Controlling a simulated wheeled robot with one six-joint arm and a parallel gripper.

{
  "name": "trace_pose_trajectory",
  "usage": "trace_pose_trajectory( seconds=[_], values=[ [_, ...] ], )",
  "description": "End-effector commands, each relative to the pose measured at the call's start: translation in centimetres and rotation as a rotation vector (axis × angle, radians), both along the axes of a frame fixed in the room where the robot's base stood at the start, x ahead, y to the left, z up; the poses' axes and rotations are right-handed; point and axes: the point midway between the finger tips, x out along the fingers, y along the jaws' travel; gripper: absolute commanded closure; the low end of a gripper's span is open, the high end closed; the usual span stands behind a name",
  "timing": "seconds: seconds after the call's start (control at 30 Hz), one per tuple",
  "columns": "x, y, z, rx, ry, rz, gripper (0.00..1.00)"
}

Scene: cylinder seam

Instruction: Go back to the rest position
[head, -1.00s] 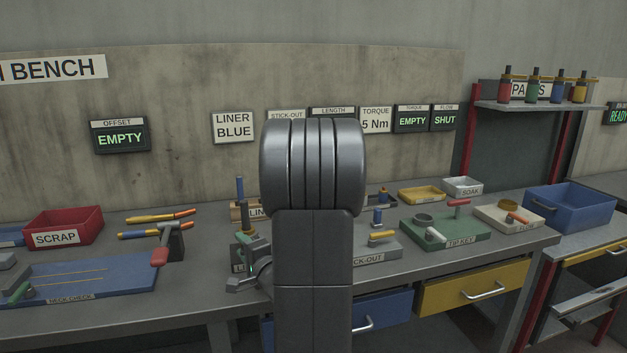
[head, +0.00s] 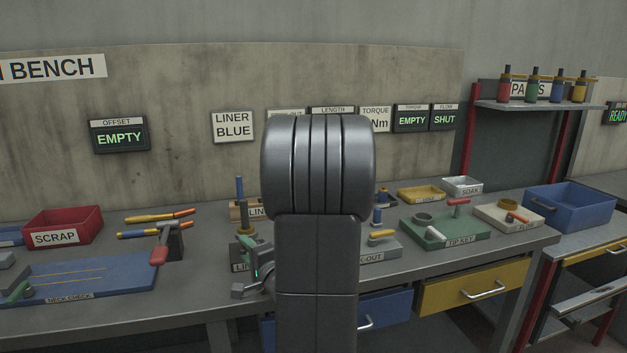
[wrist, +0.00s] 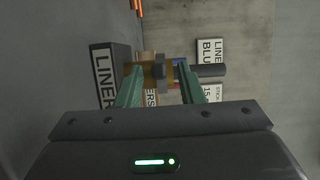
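My gripper (wrist: 160,72) shows in the wrist view with its two green fingers apart and a gap between them. A grey collar and a dark upright post (wrist: 209,70) show in line with the gap, seemingly beyond the fingertips; I see no finger closed on them. In the head view my gripper (head: 258,272) is low, left of my arm column and close to the front of the LINER block, partly hidden by my arm. The blue post (head: 240,188) stands upright above that block.
A blue bin (head: 570,207) stands at the right. My arm hides the middle of the bench.

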Motion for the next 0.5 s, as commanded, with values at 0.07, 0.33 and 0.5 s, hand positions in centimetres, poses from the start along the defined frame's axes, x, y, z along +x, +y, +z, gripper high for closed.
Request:
trace_pose_trajectory(
  seconds=[0.07,0.33,0.5],
  values=[
    [-1.3,-1.1,-0.1,0.0,-0.001,-0.004,0.65],
    [-5.4,-4.3,-0.1,-0.001,-0.001,-0.005,0.65],
    [-7.4,-5.8,-0.1,-0.001,-0.001,-0.004,0.65]
  ],
)
